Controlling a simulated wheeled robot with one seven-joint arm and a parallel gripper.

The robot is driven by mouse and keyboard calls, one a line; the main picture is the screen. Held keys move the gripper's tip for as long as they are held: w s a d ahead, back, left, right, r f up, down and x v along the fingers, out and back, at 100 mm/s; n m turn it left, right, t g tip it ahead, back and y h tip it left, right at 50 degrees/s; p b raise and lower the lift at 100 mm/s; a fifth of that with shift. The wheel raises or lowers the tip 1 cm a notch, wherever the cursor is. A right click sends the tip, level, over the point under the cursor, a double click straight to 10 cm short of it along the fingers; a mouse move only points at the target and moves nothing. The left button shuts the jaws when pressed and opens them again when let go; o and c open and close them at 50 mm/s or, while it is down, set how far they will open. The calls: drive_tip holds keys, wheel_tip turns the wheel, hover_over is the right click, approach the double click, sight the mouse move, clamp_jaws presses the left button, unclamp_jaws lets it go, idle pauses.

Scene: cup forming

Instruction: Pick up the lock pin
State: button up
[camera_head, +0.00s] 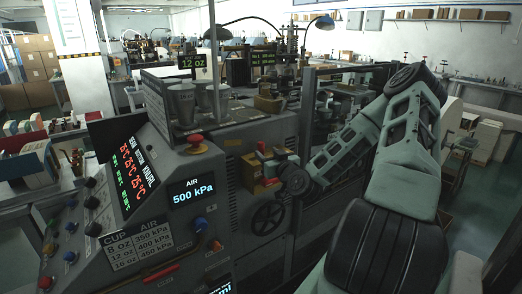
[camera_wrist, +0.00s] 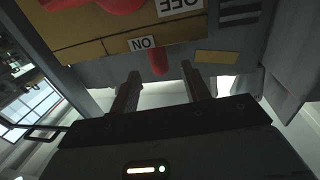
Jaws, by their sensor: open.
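In the wrist view a short red peg (camera_wrist: 158,61), which looks like the lock pin, sticks out of a yellow-brown panel beside an upside-down ON label (camera_wrist: 142,43). My gripper (camera_wrist: 161,71) is open. Its two dark fingers point at the panel, with the peg's end between the fingertips and a gap on both sides. Nothing is held.
In the head view a control console (camera_head: 150,235) with displays fills the left front. A black handwheel (camera_head: 267,217) is below the yellow box.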

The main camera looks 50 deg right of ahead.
sight(263, 146)
drive_tip(key=p+x, duration=0.2)
drive_tip(key=x, duration=0.1)
drive_tip(key=r+p+x, duration=0.1)
drive_tip(key=x, duration=0.1)
drive_tip(key=shift+w+d, duration=0.1)
drive_tip(key=shift+d, duration=0.05)
drive_tip(key=shift+w+d+f, duration=0.1)
drive_tip(key=shift+w+f, duration=0.05)
drive_tip(key=shift+w, duration=0.15)
drive_tip(key=shift+c, duration=0.4)
clamp_jaws()
